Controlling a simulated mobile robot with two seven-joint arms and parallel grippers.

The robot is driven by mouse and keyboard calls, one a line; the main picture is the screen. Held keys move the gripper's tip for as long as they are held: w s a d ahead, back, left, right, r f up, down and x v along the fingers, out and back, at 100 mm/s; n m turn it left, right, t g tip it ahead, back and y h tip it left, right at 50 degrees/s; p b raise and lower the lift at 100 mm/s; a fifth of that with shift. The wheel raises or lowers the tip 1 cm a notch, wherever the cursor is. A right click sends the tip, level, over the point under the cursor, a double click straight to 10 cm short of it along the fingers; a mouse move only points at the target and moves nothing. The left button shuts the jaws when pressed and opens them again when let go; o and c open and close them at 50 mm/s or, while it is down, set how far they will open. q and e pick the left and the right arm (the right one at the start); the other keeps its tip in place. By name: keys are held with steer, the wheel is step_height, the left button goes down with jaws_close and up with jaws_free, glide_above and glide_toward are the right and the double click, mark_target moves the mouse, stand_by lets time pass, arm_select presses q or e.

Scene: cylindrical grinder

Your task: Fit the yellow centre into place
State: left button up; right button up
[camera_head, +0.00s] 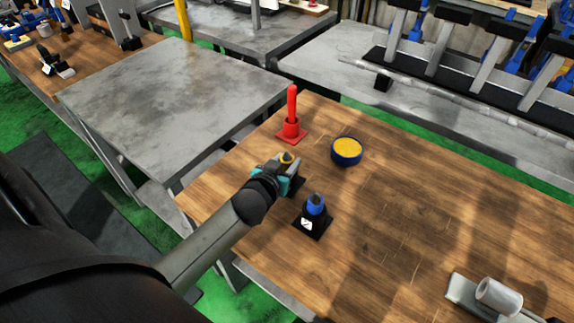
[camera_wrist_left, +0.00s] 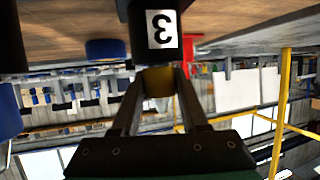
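The yellow centre (camera_wrist_left: 158,82) is between my left gripper's fingertips, which appear to touch it on both sides. It meets a black holder marked 3 (camera_wrist_left: 150,40), which looks upside down in the left wrist view. In the head view, the yellow centre (camera_head: 287,157) shows as a small yellow tip at my left gripper (camera_head: 284,166), and the holder is mostly hidden behind the gripper. How deep the centre sits in the holder cannot be seen. My right gripper is not in view.
On the wooden table (camera_head: 400,210) stand a red post on a square base (camera_head: 291,125), a blue round dish with yellow inside (camera_head: 346,151) and a black holder with a blue piece (camera_head: 313,212). A grey cylinder (camera_head: 498,296) lies front right. The table's middle is clear.

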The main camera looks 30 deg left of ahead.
arm_select(q)
jaws_close()
stand_by(0.3)
steer(key=shift+r, duration=0.2)
